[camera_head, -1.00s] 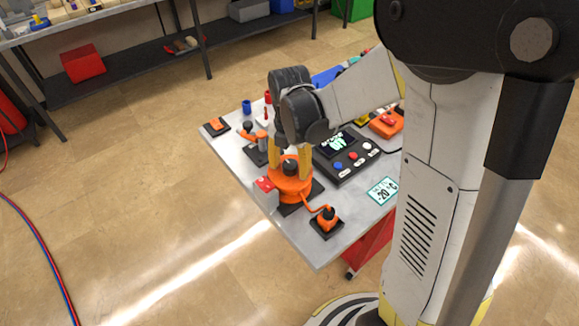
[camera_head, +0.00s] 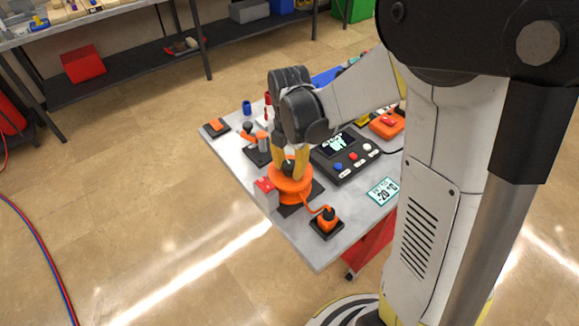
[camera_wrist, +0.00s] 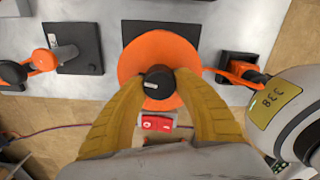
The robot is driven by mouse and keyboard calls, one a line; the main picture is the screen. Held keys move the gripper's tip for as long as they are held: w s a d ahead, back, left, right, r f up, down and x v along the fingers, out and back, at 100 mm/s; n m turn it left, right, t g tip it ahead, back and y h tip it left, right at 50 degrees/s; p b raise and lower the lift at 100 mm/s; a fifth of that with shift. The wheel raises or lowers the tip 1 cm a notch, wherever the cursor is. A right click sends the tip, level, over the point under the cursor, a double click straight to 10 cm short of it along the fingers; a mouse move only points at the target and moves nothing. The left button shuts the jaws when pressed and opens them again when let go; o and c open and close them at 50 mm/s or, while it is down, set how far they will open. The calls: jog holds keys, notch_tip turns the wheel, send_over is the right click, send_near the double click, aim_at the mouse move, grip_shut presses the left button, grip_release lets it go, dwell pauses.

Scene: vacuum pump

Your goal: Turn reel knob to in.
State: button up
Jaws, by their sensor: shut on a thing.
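The orange reel (camera_head: 290,184) stands on a dark base plate near the front left edge of the table. It also shows in the wrist view as an orange disc (camera_wrist: 160,53). The black reel knob (camera_wrist: 158,83) sits on top at its middle and bears a small pale label. My gripper (camera_head: 290,166) comes down from above, and its yellow fingers (camera_wrist: 160,90) are shut on the knob, one on each side. In the head view the fingers largely hide the knob.
A red and grey block (camera_head: 266,192) stands beside the reel. An orange plug on a black base (camera_head: 327,222) is cabled to the reel. Other orange fittings (camera_head: 257,145) stand behind.

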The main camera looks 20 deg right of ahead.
jog(key=m, duration=0.7)
jog(key=shift+b, duration=0.3)
jog(key=m, duration=0.6)
jog(key=shift+w+m, duration=0.15)
jog(key=shift+m, duration=0.25)
jog(key=m, duration=1.2)
jog(key=shift+d+m+b, duration=0.15)
jog(key=shift+m+b, duration=0.15)
jog(key=shift+b, duration=0.05)
jog(key=m, duration=0.6)
jog(key=shift+d, duration=0.1)
jog(key=m, duration=0.6)
jog(key=shift+m, duration=0.3)
jog(key=m, duration=1.2)
jog(key=shift+s, duration=0.2)
jog(key=shift+m, duration=0.4)
